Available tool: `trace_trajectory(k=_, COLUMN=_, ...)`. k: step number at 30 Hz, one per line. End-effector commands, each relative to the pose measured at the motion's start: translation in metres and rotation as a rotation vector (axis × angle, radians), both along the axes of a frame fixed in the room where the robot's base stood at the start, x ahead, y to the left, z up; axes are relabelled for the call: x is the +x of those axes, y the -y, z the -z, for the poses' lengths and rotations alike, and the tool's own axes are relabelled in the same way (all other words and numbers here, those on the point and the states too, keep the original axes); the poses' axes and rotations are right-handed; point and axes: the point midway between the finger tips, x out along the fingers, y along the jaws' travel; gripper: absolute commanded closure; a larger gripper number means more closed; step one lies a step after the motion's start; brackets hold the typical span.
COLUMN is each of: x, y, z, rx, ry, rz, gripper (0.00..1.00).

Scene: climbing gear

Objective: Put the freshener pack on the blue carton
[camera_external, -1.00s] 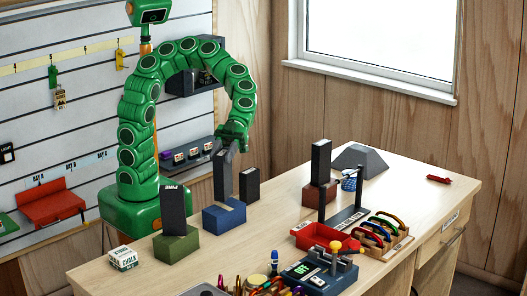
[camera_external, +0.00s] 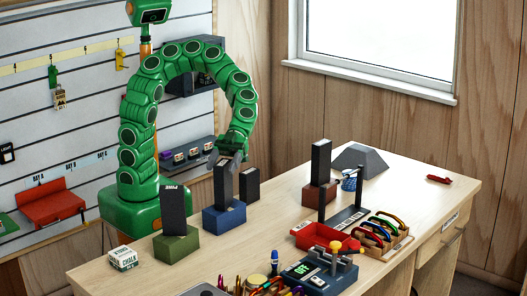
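A dark upright pack (camera_external: 223,184), which I take to be the freshener pack, stands upright at the blue carton (camera_external: 224,218), its lower end at the carton's top. Its label does not show clearly. My gripper (camera_external: 226,160) points down at the pack's upper end, with its grey fingers close around or beside the top. The fingers are too small and overlapped to tell whether they still grip the pack.
A similar dark pack lettered PINE (camera_external: 173,208) stands on a green carton (camera_external: 176,245) at left. Another (camera_external: 320,162) stands on a red carton (camera_external: 319,195). A dark box (camera_external: 249,185) is close behind the blue carton. A chalk box (camera_external: 123,258) sits front left.

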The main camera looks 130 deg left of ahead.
Motion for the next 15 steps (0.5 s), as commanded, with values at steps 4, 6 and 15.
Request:
trace_trajectory(k=4, x=0.000, y=0.000, z=-0.001, rx=0.000, ry=0.000, rz=0.000, gripper=0.34)
trace_trajectory(k=6, x=0.000, y=0.000, z=-0.003, rx=0.000, ry=0.001, rz=0.000, gripper=0.34)
trace_trajectory(k=15, x=-0.014, y=-0.036, z=-0.020, rx=-0.001, ry=0.003, rz=-0.002, gripper=0.34)
